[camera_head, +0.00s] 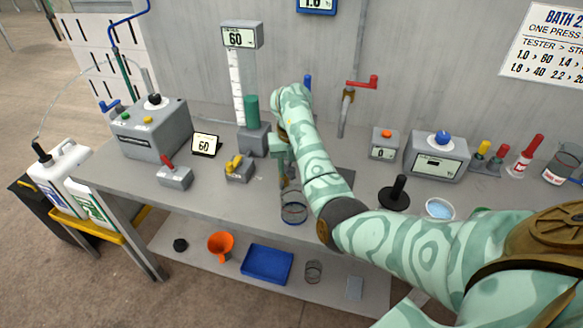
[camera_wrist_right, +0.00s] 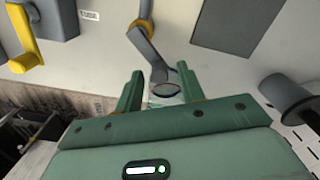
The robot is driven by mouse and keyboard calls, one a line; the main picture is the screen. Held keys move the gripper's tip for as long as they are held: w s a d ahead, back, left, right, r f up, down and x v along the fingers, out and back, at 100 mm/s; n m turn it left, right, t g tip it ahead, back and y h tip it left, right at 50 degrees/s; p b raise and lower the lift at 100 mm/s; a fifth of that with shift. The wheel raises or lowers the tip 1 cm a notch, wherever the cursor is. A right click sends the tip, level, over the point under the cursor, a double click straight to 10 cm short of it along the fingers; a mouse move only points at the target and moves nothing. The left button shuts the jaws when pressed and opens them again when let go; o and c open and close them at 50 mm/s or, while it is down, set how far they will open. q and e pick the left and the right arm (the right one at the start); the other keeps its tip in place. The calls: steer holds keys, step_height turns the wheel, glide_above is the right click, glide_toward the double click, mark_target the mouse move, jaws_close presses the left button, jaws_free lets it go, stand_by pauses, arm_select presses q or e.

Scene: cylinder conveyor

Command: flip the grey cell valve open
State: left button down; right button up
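My right gripper (camera_head: 281,172) hangs over the bench just above a clear glass beaker (camera_head: 293,208). In the wrist view my right gripper (camera_wrist_right: 158,88) has its two green fingers spread apart with nothing held. A grey block (camera_head: 252,140) with a green cylinder stands behind my gripper, partly hidden. My left gripper is not in view.
A grey box with yellow levers (camera_head: 238,168) and one with a red lever (camera_head: 174,177) stand left of my gripper. A red-handled tap (camera_head: 361,83) is on the wall behind. The bench's front left is clear.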

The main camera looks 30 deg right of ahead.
jaws_close()
steer(key=shift+d+r+n+p, duration=0.15)
steer(key=shift+d+n+p, duration=0.15)
steer(key=shift+n+p, duration=0.55)
steer(key=shift+w+d+n+p, duration=0.15)
steer(key=shift+d+n+p, duration=0.3)
steer(key=shift+n, duration=0.65)
steer(key=shift+w+d+n+p, duration=0.2)
steer(key=shift+d+n+p, duration=0.25)
steer(key=shift+n, duration=0.7)
steer(key=shift+w+d+n+p, duration=0.15)
steer(key=shift+d+n+p, duration=0.3)
steer(key=shift+n, duration=0.65)
jaws_free()
